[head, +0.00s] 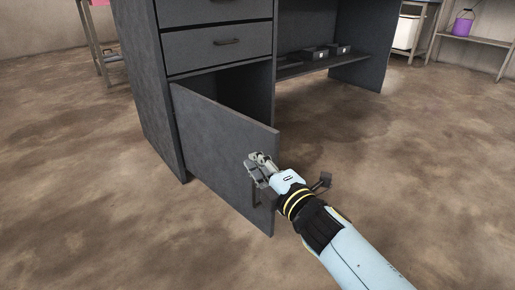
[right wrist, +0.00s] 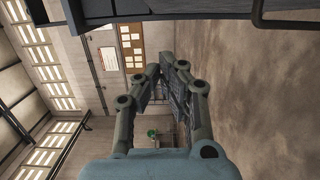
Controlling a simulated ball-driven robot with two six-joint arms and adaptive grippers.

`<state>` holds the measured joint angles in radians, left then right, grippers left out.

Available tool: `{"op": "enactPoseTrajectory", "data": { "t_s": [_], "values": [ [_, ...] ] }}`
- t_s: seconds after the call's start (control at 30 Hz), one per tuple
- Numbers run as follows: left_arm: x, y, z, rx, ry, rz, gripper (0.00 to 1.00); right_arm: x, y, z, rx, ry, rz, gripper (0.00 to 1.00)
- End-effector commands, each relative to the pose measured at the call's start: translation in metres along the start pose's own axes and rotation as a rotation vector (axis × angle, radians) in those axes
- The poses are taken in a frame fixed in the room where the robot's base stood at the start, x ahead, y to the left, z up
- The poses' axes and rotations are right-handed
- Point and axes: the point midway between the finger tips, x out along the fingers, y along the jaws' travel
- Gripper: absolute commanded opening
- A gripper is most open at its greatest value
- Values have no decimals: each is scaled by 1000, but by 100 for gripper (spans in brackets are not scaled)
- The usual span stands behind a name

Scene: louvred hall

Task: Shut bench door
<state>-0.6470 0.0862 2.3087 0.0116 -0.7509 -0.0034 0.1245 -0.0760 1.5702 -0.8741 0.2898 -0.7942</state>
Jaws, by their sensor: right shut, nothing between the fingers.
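The bench door (head: 222,155) is a dark grey panel hinged on its left side at the lower left of the grey bench (head: 150,92). It stands open, swung out toward me, with the dark compartment showing behind it. A dark vertical handle (head: 254,191) is near its free edge. My right gripper (head: 254,163) is shut and empty, in front of the door's free edge just above the handle. I cannot tell whether it touches the door. The right wrist view shows its fingers (right wrist: 168,72) close together with nothing between them. My left gripper is not in view.
Two drawers (head: 216,46) above the door are shut. A low shelf (head: 305,65) on the right holds several small dark boxes. A purple bucket (head: 463,23) stands on a table at the back right. The brown floor (head: 400,150) around the door is clear.

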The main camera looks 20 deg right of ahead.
Motion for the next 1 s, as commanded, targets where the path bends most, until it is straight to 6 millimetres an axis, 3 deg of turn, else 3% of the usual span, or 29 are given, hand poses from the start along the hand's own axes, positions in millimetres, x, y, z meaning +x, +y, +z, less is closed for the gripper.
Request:
{"op": "enactPoseTrajectory", "data": {
  "t_s": [0.27, 0.5, 1.0],
  "values": [
    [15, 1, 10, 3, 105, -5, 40, 59, -3, 0, 1, 0, -2, 0],
    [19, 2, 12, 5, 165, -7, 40, 64, -3, 33, -1, -1, -3, 0],
    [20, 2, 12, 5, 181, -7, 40, 65, -2, 40, 0, 1, -3, 0]
  ]
}}
